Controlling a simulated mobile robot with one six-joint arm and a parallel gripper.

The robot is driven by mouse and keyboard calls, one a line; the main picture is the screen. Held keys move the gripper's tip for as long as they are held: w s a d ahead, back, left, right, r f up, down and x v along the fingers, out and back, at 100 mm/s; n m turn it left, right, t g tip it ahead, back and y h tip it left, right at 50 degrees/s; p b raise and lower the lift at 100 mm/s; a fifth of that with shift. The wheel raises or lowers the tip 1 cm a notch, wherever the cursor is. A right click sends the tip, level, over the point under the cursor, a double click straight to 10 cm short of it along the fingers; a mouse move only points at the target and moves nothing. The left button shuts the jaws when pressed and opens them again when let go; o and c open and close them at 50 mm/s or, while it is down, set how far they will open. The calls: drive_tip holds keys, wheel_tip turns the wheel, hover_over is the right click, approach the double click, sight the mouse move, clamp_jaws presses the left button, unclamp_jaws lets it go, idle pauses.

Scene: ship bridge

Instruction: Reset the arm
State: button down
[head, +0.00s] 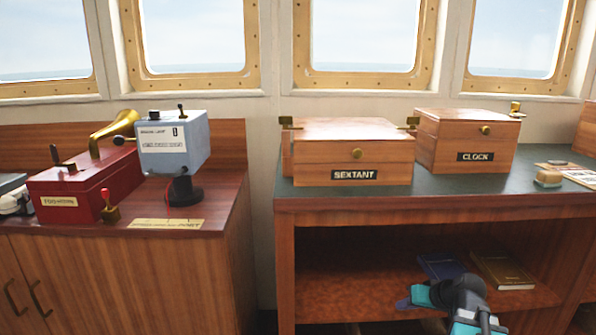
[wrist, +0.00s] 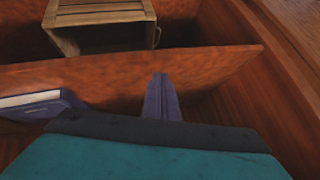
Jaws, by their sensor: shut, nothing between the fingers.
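My gripper (head: 404,304) shows at the bottom of the head view, in front of the open shelf under the right-hand counter. Its teal and dark body points to the left there. In the wrist view my gripper (wrist: 160,78) shows its two purple-grey fingers close together, with nothing between them. The fingers appear in front of a reddish wooden board (wrist: 215,72); I cannot tell whether they touch it.
A blue book (head: 440,266) and a brown book (head: 502,270) lie on the shelf (head: 345,285). The sextant box (head: 333,172) and clock box (head: 450,153) stand on the counter above. A slatted wooden crate (wrist: 100,18) shows beyond the board in the wrist view.

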drive_tip(key=s+a+f+g+h, duration=0.15)
drive_tip(key=s+a+f, duration=0.25)
drive_tip(key=f, duration=0.4)
drive_tip(key=s+a+f+g+h, duration=0.1)
drive_tip(key=s+a+f+g, duration=0.3)
drive_tip(key=f, duration=0.5)
drive_tip(key=s+a+f+g+h, duration=0.1)
drive_tip(key=s+a+f+g, duration=0.1)
drive_tip(key=s+a+f, duration=0.45)
drive_tip(key=s+r+g+p, duration=0.2)
drive_tip(key=s+r+p, duration=0.1)
drive_tip(key=s+p, duration=0.8)
drive_tip(key=s+r+g+p, duration=0.3)
drive_tip(key=s+r+p, duration=0.1)
drive_tip(key=s+p, duration=0.8)
drive_tip(key=p, duration=0.3)
drive_tip(key=shift+d+n+p, duration=0.15)
drive_tip(key=shift+n+p, duration=0.15)
drive_tip(key=shift+p, duration=0.1)
